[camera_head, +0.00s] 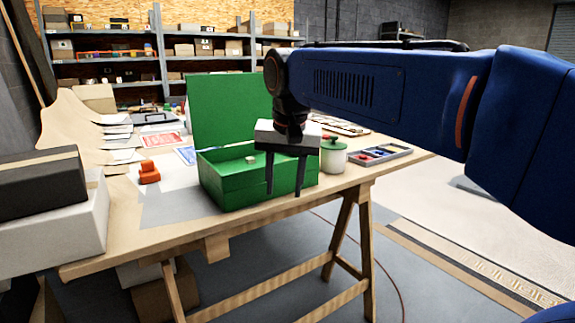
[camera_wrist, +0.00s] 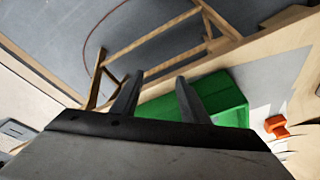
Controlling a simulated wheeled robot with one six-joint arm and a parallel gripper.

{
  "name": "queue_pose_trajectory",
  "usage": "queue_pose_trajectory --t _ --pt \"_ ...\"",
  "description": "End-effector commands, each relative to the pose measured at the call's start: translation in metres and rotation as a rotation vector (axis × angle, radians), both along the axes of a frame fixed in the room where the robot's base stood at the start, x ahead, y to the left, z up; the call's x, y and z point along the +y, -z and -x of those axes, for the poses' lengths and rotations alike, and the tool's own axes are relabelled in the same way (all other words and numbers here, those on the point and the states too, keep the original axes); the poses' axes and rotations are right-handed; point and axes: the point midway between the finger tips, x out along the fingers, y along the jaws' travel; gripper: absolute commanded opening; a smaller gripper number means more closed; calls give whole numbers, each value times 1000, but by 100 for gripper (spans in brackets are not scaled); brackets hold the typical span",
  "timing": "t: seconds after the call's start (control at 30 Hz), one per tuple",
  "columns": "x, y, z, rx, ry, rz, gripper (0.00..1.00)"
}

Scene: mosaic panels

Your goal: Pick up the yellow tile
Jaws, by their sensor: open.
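A grey compartment tray (camera_head: 401,155) lies at the right end of the workbench and holds small red, blue and yellow pieces. A small yellow patch (camera_head: 388,148) shows in it; at this size I cannot tell whether it is the yellow tile. My gripper (camera_head: 285,190) points down in front of the open green box, its two fingers apart with nothing between them. The tray is to the right of and beyond it. In the wrist view my gripper (camera_wrist: 158,80) is also open, and no yellow tile shows there.
The green box (camera_head: 235,187) has its lid raised. A white-green jar (camera_head: 333,160) stands between it and the tray. An orange object (camera_head: 149,172) sits left. The wooden workbench (camera_head: 130,235) has stacked boxes (camera_head: 50,226) at its left end.

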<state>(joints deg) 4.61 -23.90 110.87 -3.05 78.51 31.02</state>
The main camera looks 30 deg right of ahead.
Motion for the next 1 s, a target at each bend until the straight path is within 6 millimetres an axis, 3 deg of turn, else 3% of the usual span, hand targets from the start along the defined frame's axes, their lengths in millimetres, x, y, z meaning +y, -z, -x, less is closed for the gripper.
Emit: queue_pose_trajectory --t 0.2,0.5,0.73,1.0 --pt "-23 -63 -53 45 244 -31 41" --pt "-58 -131 -115 98 592 -59 41" --pt "-81 -165 -149 126 823 -69 41" --pt "-91 -174 -160 138 924 -72 41"
